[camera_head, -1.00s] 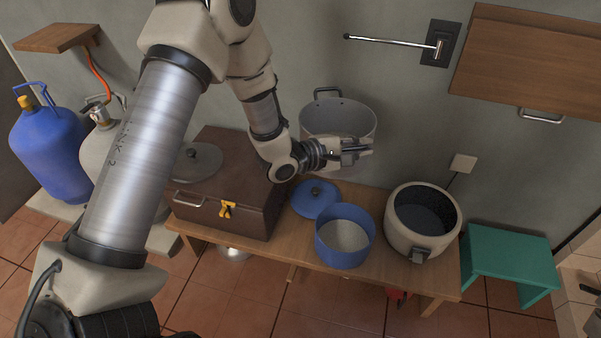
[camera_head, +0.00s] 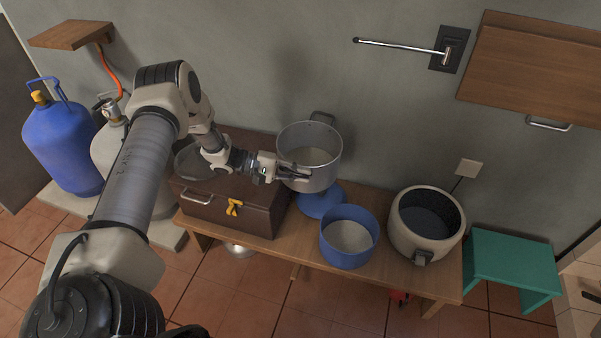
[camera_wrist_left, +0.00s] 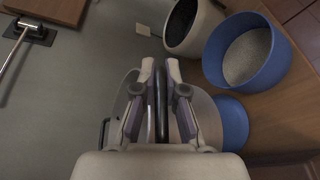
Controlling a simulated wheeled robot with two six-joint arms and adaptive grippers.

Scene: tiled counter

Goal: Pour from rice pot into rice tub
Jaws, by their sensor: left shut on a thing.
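My left gripper (camera_head: 300,174) is shut on a handle of the large grey metal pot (camera_head: 318,180), which I take as the rice pot. The pot is held roughly upright above the back of the bench, with pale contents in its bottom. In the left wrist view the gripper (camera_wrist_left: 165,75) grips a dark handle bar; the grey pot (camera_wrist_left: 203,110) is partly hidden behind the fingers. The round blue tub (camera_head: 348,253), which I take as the rice tub, stands on the bench to the pot's lower right with pale grain inside. My right gripper is not in view.
A blue lid (camera_head: 320,204) lies beneath the pot. A cream cooker (camera_head: 427,244) with a dark interior stands right of the tub. A brown case (camera_head: 250,210) sits at left. A wall-mounted rod (camera_head: 400,46) and wooden cabinet (camera_head: 535,70) are at upper right.

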